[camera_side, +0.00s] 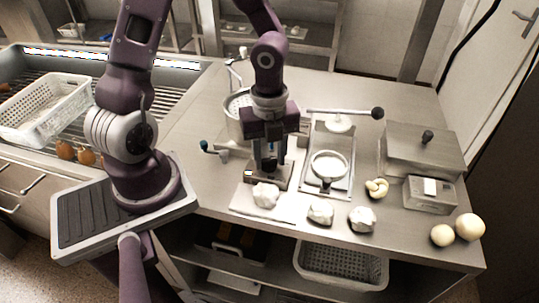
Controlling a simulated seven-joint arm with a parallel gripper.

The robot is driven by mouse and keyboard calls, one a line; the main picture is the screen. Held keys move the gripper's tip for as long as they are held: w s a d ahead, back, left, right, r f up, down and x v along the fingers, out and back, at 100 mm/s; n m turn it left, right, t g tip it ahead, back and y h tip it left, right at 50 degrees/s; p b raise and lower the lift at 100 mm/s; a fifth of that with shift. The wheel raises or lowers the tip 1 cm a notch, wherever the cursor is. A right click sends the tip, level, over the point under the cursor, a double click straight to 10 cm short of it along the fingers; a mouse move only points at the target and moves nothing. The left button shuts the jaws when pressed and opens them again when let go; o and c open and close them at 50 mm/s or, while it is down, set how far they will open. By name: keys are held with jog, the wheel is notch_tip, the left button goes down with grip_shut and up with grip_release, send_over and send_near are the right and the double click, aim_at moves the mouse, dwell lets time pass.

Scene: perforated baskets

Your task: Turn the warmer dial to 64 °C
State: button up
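My gripper (269,166) points down over a low grey metal box (285,182) near the middle of the counter. This box has a small light patch at its left end that may be a display. No dial or temperature reading can be made out; the fingers cover the middle of the box. I cannot tell whether the fingers touch anything or how far apart they are. Another grey box (414,194) with a pale panel on top sits at the right, in front of a lidded steel container (421,149). I cannot tell for sure which box is the warmer.
A pot (236,119) stands behind my gripper. A press with a long black-knobbed lever (345,112) and ring (329,167) is to the right. White lumps (265,195) lie in front, pale balls (469,227) at the right corner. A perforated basket (44,108) is at left.

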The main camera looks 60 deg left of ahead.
aim_at(268, 161)
jog(key=o, duration=0.4)
jog(key=shift+c, duration=0.2)
notch_tip(268, 161, up, 7)
jog(key=shift+r, duration=0.1)
jog(key=shift+s+a, duration=0.1)
jog(key=shift+s, duration=0.05)
jog(key=s+d+r+n+t, duration=0.1)
jog(key=s+r+n, duration=0.4)
jog(key=n, duration=0.5)
jog(key=s+d+r+n+t, duration=0.1)
jog(key=s+r+n+t, duration=0.3)
jog(key=r+n, duration=0.4)
jog(key=s+n, duration=0.1)
jog(key=n, duration=0.2)
jog(key=shift+s+d+t, duration=0.15)
jog(key=shift+d+t, duration=0.1)
jog(key=shift+t, duration=0.05)
